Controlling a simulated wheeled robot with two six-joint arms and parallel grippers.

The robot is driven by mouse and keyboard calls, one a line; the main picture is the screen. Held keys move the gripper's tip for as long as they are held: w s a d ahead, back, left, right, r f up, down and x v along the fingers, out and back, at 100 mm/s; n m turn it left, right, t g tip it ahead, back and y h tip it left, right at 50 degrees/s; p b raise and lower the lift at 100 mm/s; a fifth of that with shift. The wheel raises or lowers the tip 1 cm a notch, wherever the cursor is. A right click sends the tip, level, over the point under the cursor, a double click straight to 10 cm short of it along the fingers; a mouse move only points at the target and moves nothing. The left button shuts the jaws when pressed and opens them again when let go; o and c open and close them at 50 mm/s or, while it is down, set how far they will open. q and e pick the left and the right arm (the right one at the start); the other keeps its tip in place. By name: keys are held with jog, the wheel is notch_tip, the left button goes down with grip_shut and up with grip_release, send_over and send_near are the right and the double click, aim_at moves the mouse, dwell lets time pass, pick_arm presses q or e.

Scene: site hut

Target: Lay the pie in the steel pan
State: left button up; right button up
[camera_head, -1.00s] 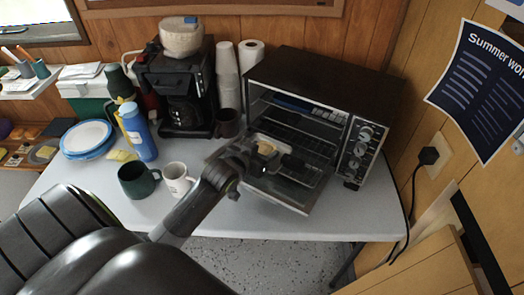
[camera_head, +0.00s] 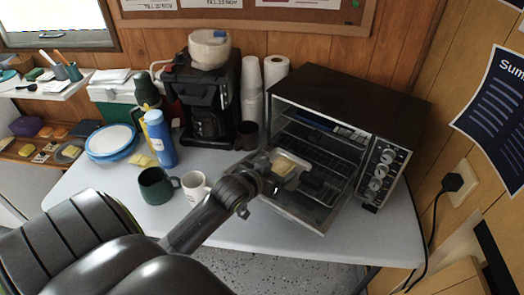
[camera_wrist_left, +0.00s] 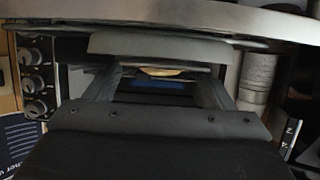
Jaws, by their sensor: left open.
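A small pale tan piece, likely the pie (camera_head: 284,166), shows over the lowered oven door at the front of the toaster oven. My left gripper (camera_head: 287,174) is there too, its fingers apart around the pale piece. I cannot tell whether they touch it. The left wrist view shows the open fingers (camera_wrist_left: 165,88), with a thin yellowish edge of the pale piece (camera_wrist_left: 166,72) beyond them. I cannot clearly make out the steel pan; the gripper and dark oven parts cover that area. My right gripper is not in view.
The toaster oven (camera_head: 350,95) stands open on the white table (camera_head: 115,183). A white mug (camera_head: 195,187) and green mug (camera_head: 156,187) stand left of my forearm. The blue bottle (camera_head: 160,140), plates (camera_head: 110,139) and coffee maker (camera_head: 208,95) are further back.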

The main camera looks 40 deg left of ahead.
pick_arm(q)
jog(key=v, duration=0.9)
